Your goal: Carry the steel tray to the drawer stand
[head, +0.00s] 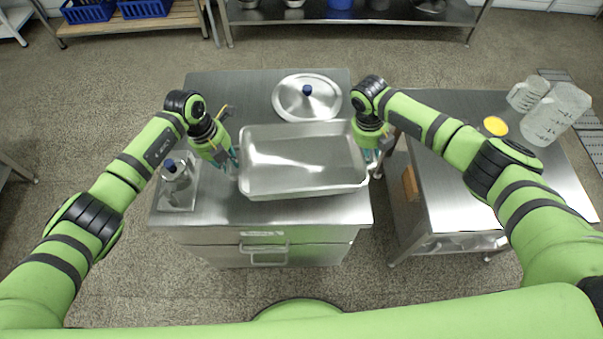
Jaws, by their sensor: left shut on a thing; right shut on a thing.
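The steel tray (300,172) is a shallow, empty rectangular pan, roughly level in the head view. It is over the front middle of the top of the drawer stand (220,95). I cannot tell whether it rests on the top or is just above it. My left gripper (233,163) is shut on the tray's left end. My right gripper (374,160) is shut on its right end, by the stand's right edge. The fingertips are small and partly hidden at the tray's ends.
A round steel lid (320,92) with a blue knob lies behind the tray. A side table (465,212) at right carries clear jugs (556,115) and a yellow-topped item (495,126).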

